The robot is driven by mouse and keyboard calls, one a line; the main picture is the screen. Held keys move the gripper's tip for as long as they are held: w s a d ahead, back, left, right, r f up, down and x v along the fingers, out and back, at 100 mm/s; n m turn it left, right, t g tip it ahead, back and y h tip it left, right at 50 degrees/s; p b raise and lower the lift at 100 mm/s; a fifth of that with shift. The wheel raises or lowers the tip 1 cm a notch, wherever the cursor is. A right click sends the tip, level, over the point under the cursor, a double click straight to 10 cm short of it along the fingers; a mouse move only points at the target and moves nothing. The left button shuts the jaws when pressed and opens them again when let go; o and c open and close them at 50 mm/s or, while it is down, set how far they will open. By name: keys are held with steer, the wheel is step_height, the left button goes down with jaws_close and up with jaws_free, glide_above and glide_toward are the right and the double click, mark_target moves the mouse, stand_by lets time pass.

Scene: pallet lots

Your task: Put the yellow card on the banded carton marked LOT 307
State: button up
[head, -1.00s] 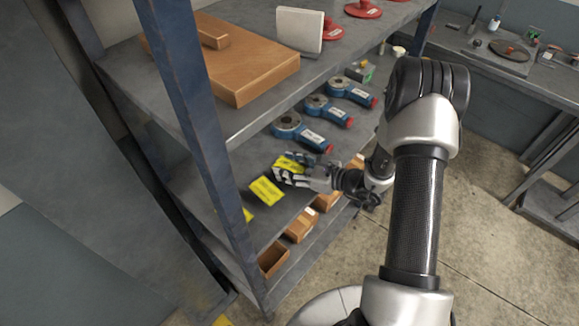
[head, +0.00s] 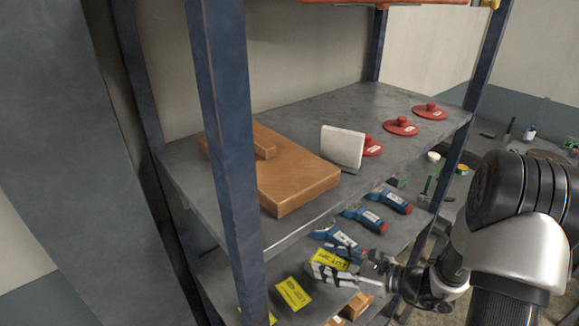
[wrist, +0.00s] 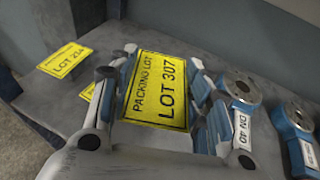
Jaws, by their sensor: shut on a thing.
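My gripper (head: 332,271) is shut on a yellow card (wrist: 160,92) printed "PACKING LOT, LOT 307". The card lies between the two fingers in the wrist view, its print facing the camera. In the head view, this card (head: 329,259) shows at my fingers, over the grey middle shelf. I cannot tell whether it still touches the shelf. No banded carton marked LOT 307 can be made out in these views.
Another yellow card (head: 293,293), marked LOT 234 (wrist: 64,59) in the wrist view, lies nearby. Blue tools (head: 362,218) line the same shelf beyond my gripper. A blue post (head: 228,150) and the upper shelf (head: 392,152) bound the space. Brown boxes (head: 357,305) sit below.

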steer(key=shift+m+t+h, duration=0.5)
steer(key=shift+m+t, duration=0.1)
steer(key=w+p, duration=0.1)
steer(key=w, duration=0.1)
steer(key=w+a, duration=0.1)
steer(key=w, duration=0.1)
steer(key=shift+w+a+p, duration=0.2)
steer(key=shift+w+p, duration=0.2)
steer(key=shift+f+b, duration=1.4)
steer(key=shift+f, duration=3.4)
steer(key=shift+f, duration=0.2)
steer(key=o, duration=0.7)
